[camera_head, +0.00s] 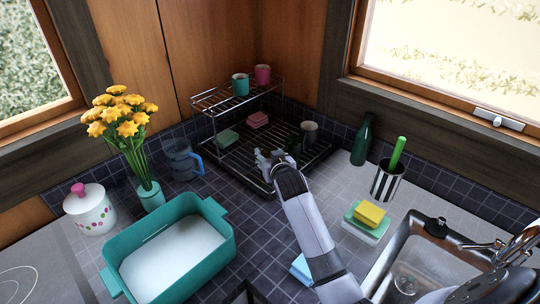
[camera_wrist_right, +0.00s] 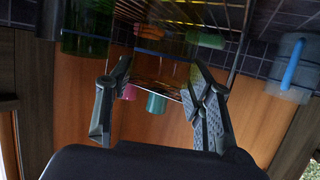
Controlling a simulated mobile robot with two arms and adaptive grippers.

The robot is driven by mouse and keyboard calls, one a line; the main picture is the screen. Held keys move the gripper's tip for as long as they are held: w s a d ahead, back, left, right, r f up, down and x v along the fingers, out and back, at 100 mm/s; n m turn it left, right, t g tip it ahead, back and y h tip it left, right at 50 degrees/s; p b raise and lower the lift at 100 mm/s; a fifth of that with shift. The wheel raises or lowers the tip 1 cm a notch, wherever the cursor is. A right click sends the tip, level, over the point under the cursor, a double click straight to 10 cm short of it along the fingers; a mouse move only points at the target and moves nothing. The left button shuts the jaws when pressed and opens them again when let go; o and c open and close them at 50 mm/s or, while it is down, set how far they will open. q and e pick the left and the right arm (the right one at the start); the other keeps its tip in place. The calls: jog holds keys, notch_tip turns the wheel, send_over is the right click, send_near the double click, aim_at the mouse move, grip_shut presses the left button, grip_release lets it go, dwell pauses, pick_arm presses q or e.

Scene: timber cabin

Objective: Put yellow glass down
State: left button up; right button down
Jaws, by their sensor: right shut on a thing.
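My right gripper (camera_head: 277,163) reaches over the front part of the lower level of the black wire dish rack (camera_head: 240,168). In the right wrist view its two fingers (camera_wrist_right: 160,100) stand apart, one on each side of a see-through glass (camera_wrist_right: 160,72) with a faint yellow tint. The gripper is shut on this glass. In the head view the glass is hard to make out behind the gripper, and I cannot tell whether it touches the rack. My left gripper is not seen.
A grey cup (camera_head: 310,132) stands on the rack close to the gripper. A green bottle (camera_head: 362,140) and a striped holder (camera_head: 388,182) stand to the right. Sponges (camera_head: 368,216) lie near the sink (camera_head: 415,262). A teal basin (camera_head: 222,239) and blue-handled jug (camera_head: 182,160) are left.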

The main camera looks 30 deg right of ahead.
jog(key=shift+f, duration=0.15)
jog(key=c, duration=0.8)
grip_release()
jog(key=shift+f, duration=0.1)
jog(key=shift+o, duration=0.2)
jog(key=shift+r, duration=0.25)
jog(key=shift+s+a, duration=0.1)
jog(key=shift+s, duration=0.3)
jog(key=b+v, duration=0.1)
jog(key=v, duration=1)
jog(key=shift+b, duration=0.3)
jog(key=shift+r, duration=0.15)
